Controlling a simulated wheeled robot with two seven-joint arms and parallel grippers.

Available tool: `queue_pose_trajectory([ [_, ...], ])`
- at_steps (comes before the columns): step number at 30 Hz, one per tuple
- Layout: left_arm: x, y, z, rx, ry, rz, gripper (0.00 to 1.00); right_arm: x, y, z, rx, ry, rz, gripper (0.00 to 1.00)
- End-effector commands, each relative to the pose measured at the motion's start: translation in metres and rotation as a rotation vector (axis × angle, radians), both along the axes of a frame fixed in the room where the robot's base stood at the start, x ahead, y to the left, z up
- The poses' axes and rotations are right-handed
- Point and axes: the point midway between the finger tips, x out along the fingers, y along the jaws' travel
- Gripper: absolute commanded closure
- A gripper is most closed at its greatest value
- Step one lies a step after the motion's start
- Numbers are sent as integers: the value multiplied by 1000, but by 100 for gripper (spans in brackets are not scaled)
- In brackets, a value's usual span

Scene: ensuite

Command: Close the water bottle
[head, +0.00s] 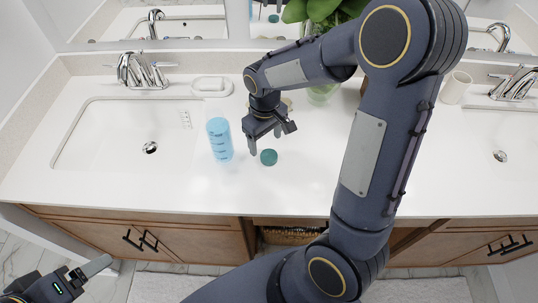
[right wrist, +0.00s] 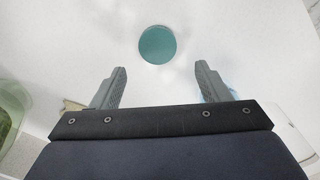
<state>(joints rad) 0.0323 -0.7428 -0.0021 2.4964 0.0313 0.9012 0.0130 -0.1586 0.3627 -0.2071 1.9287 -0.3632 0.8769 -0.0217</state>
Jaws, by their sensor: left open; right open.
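The light blue, see-through water bottle (head: 220,140) stands upright on the white counter, left of my right gripper in the head view. A round teal cap (head: 269,157) lies on the counter just right of the bottle, apart from it. The cap also shows in the right wrist view (right wrist: 157,45), ahead of and between the fingers. My right gripper (head: 264,147) is open and empty, just above and behind the cap. A blue edge of the bottle (right wrist: 215,91) shows behind a finger in the right wrist view. My left gripper (head: 92,270) is open and empty, low at the left in front of the cabinet.
A sink basin (head: 90,135) with a chrome faucet (head: 139,70) lies left of the bottle. A white soap dish (head: 212,87) sits behind it. A plant in a glass vase (head: 322,93) and a cup (head: 455,87) stand at the back. The front counter is clear.

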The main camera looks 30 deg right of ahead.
Motion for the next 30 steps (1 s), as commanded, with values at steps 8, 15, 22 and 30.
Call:
queue_pose_trajectory([
  [8,0,0,10,0,0,0,20,-7,-4,-36,-2,7,1,31],
  [15,0,0,10,0,0,0,20,-6,-3,-52,0,2,0,31],
  [22,0,0,10,0,0,0,20,-6,-3,-52,0,1,0,31],
  [30,0,0,10,0,0,0,20,-5,-3,-52,0,1,0,60],
])
